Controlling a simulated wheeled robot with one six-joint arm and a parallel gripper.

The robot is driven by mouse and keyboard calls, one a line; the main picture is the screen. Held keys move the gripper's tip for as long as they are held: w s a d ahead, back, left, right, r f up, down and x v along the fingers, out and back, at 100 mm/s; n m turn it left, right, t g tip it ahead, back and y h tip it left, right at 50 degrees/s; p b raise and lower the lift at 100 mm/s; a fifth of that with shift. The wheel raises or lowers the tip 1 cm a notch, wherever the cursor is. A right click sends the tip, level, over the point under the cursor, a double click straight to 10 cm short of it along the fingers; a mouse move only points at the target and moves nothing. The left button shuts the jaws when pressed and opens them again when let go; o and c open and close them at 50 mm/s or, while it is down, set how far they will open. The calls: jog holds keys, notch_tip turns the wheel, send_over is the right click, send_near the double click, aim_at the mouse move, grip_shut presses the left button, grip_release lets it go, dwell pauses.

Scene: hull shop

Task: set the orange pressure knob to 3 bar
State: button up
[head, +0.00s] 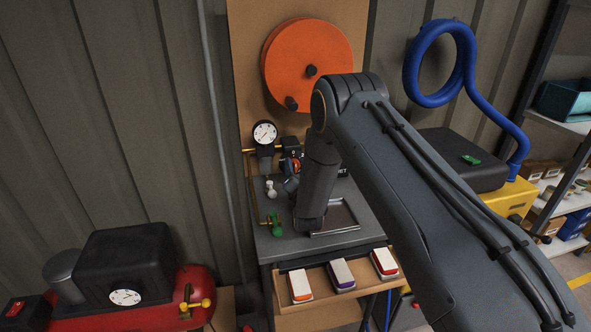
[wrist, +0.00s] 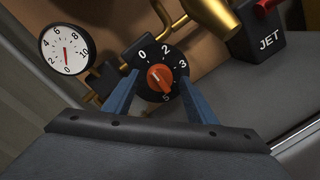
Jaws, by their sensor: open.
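The orange pressure knob (wrist: 160,77) sits at the centre of a round black dial marked 0, 2, 3 and 5 in the wrist view. A pale mark on the knob runs roughly along the line to the 5; which end is the pointer is not clear. My gripper (wrist: 158,80) is open, with one blue finger on each side of the dial; contact with the knob cannot be made out. The white gauge (wrist: 67,50) at the left has its red needle near 0. In the head view my arm hides most of the knob; the gauge (head: 264,133) shows there.
Brass pipes (wrist: 212,15) and a black box marked JET (wrist: 268,35) lie right of the dial. A large orange disc (head: 305,60) is on the board above. An open drawer (head: 325,299) with several coloured blocks sits below the bench. A blue hose (head: 430,95) hangs at right.

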jog(key=c, duration=1)
jog(key=shift+c, duration=0.2)
jog(key=shift+w+m+b, duration=0.1)
jog(key=shift+m+b, duration=0.2)
jog(key=shift+m, duration=0.1)
jog(key=m+b, duration=0.2)
jog(key=m, duration=0.1)
jog(key=shift+m+g, duration=0.3)
jog(key=shift+m, duration=0.1)
jog(key=m+b, duration=0.2)
jog(key=m, duration=0.3)
jog(key=shift+b, duration=0.35)
jog(key=m+g+y+b, duration=0.1)
jog(key=m+b, duration=0.1)
jog(key=m, duration=0.3)
jog(key=shift+d+b, duration=0.1)
jog(key=shift+b, duration=0.3)
jog(key=shift+m+y+b, duration=0.4)
jog(key=shift+m+b, duration=0.55)
jog(key=shift+m, duration=0.85)
